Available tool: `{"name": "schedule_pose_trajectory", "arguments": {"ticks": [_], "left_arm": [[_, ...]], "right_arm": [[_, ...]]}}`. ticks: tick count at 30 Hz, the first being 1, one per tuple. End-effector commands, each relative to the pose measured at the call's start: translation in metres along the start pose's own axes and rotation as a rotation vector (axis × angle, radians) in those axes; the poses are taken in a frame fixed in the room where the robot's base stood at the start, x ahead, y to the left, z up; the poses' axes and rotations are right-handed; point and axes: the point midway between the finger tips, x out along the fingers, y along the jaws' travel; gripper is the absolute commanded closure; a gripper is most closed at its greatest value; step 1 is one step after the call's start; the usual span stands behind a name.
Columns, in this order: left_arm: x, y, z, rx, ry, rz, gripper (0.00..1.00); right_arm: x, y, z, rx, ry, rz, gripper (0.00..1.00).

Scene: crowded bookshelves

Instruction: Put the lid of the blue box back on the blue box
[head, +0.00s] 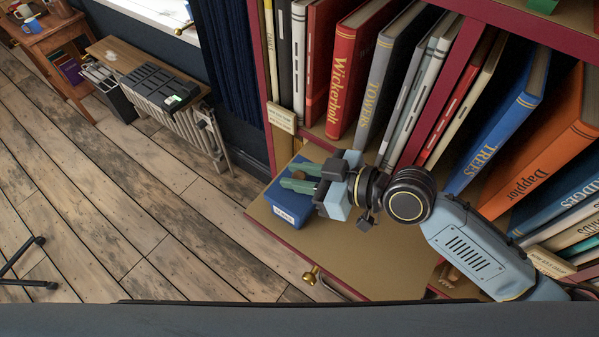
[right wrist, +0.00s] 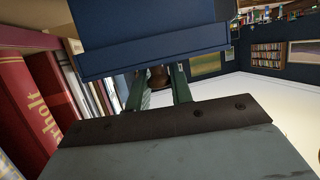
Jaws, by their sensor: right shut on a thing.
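The blue box (head: 285,214), with a pale label on its front, stands on the tan shelf board near the left end of the books. In the right wrist view the blue box (right wrist: 150,24) fills the top, with the wider blue lid (right wrist: 155,57) as a band along it. I see no clear gap between lid and box. My right gripper (head: 288,182) is over the box top, its green fingers closed around a small brown knob (right wrist: 158,78) on the lid. The fingers hide part of the lid in the head view. My left gripper is not in view.
Upright books, among them a red one (head: 350,70), stand close behind and to the right of my right gripper. The tan board (head: 370,262) is bare in front of the box. A brass knob (head: 311,275) sticks out at its front edge.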

Motion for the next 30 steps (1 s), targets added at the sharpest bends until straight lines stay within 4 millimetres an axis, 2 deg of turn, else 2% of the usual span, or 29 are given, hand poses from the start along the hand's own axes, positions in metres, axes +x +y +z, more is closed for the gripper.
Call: {"name": "schedule_pose_trajectory", "arguments": {"ticks": [7, 8, 13, 30], "left_arm": [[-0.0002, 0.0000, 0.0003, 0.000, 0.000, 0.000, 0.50], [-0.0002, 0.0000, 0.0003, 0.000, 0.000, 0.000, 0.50], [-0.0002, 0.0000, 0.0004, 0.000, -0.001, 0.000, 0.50], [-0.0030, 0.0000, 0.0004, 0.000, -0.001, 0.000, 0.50]], "right_arm": [[-0.0001, 0.0003, -0.0005, 0.000, 0.001, 0.001, 1.00], [-0.0001, 0.0003, -0.0006, 0.000, 0.001, 0.001, 0.74], [-0.0001, 0.0003, -0.0006, 0.000, 0.001, 0.001, 0.52], [-0.0011, 0.0002, -0.0034, 0.000, 0.001, 0.000, 0.52]]}}
